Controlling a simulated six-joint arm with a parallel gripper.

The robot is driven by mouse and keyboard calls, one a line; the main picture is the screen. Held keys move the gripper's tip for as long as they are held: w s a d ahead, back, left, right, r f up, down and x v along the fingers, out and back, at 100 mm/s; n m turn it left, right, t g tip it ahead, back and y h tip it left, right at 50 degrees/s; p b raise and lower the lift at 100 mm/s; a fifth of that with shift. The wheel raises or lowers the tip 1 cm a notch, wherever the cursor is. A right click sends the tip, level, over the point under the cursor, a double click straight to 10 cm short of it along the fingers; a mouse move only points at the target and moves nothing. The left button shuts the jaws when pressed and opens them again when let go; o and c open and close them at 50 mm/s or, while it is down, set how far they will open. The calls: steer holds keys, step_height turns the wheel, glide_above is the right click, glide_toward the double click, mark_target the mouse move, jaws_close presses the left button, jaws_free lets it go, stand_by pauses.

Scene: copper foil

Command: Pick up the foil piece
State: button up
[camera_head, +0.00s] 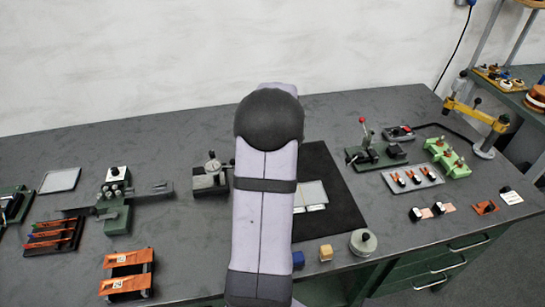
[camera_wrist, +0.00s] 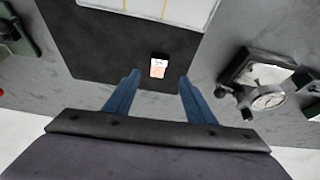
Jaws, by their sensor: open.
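A small piece (camera_wrist: 158,68), pale pinkish with a black end, lies on the black mat (camera_wrist: 85,50) in the wrist view; it looks like the foil piece. My gripper (camera_wrist: 159,76) is open, with its two blue fingers on either side of the piece in the picture. The jaws look empty, and the height above the mat is hard to tell. In the head view my arm hides the gripper and this piece; part of the mat (camera_head: 335,190) shows to the right of the arm.
A pale tray (camera_wrist: 190,12) with divisions lies on the mat; it also shows in the head view (camera_head: 313,193). A dial gauge device (camera_wrist: 265,98) stands right of the mat in the wrist view. Blue (camera_head: 298,259) and yellow (camera_head: 326,252) blocks and a round metal weight (camera_head: 363,242) stand near the bench's front edge.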

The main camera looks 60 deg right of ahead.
steer(key=shift+s+d+f+p, duration=0.15)
steer(key=shift+f+p, duration=0.1)
steer(key=shift+f, duration=0.25)
steer(key=shift+s+f+p, duration=0.15)
steer(key=shift+f+p, duration=0.1)
steer(key=shift+f, duration=0.25)
steer(key=shift+w+p+x, duration=0.2)
steer(key=shift+p+x, duration=1.05)
steer(key=shift+x, duration=1.35)
steer(key=c, duration=1.1)
